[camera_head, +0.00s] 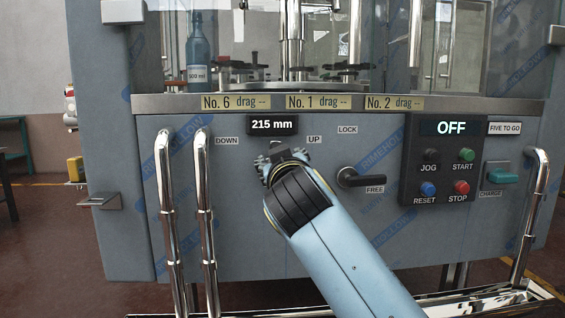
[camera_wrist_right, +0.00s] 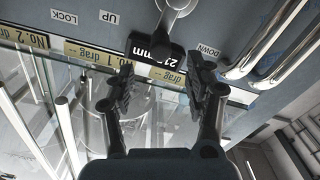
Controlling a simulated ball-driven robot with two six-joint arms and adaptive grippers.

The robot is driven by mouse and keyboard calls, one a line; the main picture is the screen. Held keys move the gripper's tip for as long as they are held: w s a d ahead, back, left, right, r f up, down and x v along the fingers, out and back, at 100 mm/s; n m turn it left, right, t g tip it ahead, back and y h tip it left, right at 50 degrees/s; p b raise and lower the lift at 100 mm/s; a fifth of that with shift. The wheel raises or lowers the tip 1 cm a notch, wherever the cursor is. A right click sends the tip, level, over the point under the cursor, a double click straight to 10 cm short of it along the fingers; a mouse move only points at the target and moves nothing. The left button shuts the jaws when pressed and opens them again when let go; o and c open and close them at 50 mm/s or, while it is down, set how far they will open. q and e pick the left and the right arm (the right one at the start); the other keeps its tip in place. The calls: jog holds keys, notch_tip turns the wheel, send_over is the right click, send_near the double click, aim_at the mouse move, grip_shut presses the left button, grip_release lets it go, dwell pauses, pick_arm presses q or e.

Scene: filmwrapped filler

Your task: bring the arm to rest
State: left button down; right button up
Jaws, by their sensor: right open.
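My right arm comes in from the lower right in the head view. Its gripper (camera_head: 280,158) is in front of the machine's blue-grey panel, just below the 215 mm display (camera_head: 272,125). In the right wrist view the right gripper (camera_wrist_right: 160,65) is open, with nothing between its two dark fingers. The display (camera_wrist_right: 153,50) shows upside down beyond the fingertips. A shiny metal fitting (camera_wrist_right: 179,5) sits on the panel by it, between the UP and DOWN labels; in the head view my gripper hides this spot. My left gripper is in neither view.
Chrome rails (camera_head: 163,205) stand out left of my gripper, and another rail (camera_head: 531,210) at the right. A black lever (camera_head: 360,178) points towards FREE close to my wrist. A button box (camera_head: 446,170) reads OFF. A bottle (camera_head: 198,55) stands behind the glass.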

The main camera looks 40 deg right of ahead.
jog(key=shift+s+a, duration=0.1)
jog(key=shift+s, duration=0.15)
dwell(0.3)
